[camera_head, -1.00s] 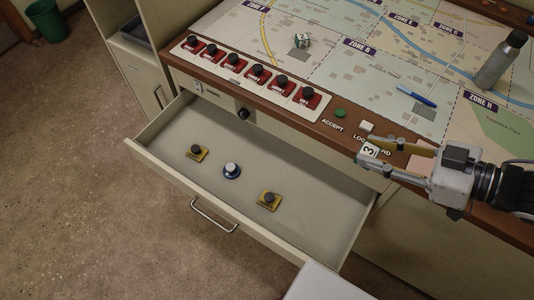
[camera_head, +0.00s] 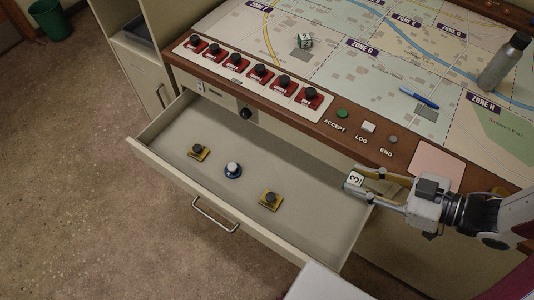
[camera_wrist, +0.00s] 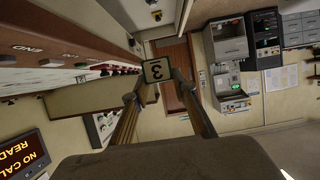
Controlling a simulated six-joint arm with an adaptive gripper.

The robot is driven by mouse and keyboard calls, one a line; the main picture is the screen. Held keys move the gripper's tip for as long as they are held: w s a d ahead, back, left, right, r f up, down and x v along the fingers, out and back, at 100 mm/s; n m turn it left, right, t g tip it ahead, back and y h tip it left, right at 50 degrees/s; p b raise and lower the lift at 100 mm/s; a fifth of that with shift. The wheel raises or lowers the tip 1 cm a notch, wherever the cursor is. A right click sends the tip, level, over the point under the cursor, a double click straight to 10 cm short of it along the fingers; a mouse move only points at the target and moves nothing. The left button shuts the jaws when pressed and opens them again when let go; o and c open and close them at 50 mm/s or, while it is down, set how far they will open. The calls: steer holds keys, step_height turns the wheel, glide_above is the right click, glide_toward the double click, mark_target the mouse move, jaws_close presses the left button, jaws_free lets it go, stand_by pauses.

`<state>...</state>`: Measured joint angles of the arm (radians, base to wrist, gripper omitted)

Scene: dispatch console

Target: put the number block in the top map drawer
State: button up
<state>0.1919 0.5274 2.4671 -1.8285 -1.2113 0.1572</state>
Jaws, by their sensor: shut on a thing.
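The top map drawer (camera_head: 250,222) is pulled open below the map console. My gripper is at the drawer's right end, with the block over or near its right edge. I cannot tell the exact height of the block above the drawer.
The drawer's right part is clear.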

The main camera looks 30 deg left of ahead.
glide_above(331, 230)
step_height(331, 230, down, 19)
steer(key=shift+r, duration=0.15)
stand_by(0.7)
stand_by(0.5)
steer(key=shift+f, duration=2.9)
steer(key=shift+f, duration=2.1)
steer(key=shift+f, duration=0.6)
steer(key=o, duration=0.9)
steer(key=shift+o, duration=0.2)
